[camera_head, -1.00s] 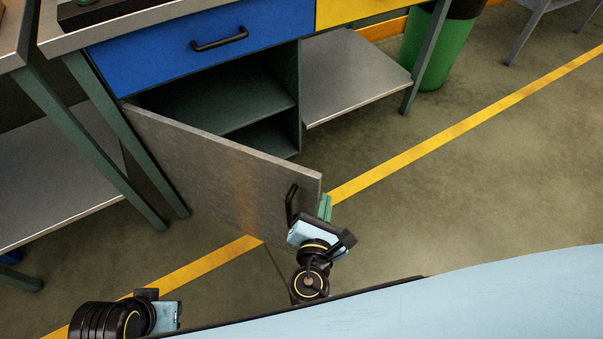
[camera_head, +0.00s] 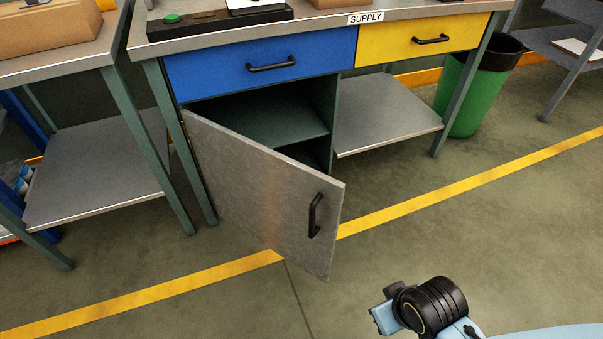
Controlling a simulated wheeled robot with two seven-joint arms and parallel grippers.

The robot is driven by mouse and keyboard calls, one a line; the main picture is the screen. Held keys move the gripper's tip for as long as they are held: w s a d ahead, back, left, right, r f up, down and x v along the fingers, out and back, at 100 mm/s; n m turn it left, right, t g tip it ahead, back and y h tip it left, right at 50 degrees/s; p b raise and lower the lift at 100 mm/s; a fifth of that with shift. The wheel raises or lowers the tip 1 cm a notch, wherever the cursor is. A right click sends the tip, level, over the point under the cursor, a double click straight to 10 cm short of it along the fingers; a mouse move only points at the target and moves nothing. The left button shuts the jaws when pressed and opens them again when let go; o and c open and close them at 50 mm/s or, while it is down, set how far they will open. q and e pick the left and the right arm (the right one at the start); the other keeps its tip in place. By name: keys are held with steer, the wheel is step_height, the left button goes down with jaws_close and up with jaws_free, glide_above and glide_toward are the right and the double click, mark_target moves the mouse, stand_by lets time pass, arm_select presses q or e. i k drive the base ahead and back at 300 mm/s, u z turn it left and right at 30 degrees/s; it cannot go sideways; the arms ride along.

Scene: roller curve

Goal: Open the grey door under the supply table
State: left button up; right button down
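The grey door (camera_head: 265,195) under the supply table stands ajar, swung out toward me from its left side. Its black handle (camera_head: 315,214) is on the outer face near the free edge, and nothing touches it. The dark green cabinet interior (camera_head: 255,120) with a shelf shows behind the door. My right gripper (camera_head: 383,316) is at the lower right, on the near side of the door and apart from it. Only its light blue part and the black wrist show; its fingers cannot be made out. My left gripper is out of view.
The supply table (camera_head: 330,28) has a blue drawer (camera_head: 260,65) and a yellow drawer (camera_head: 420,42), both shut. A green bin (camera_head: 475,90) stands at right, another table (camera_head: 70,55) at left. The floor before the door is clear.

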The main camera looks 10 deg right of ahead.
mark_target(291, 209)
steer(key=u, duration=3.7)
steer(key=k, duration=2.1)
steer(key=z, duration=1.7)
steer(key=i, duration=0.45)
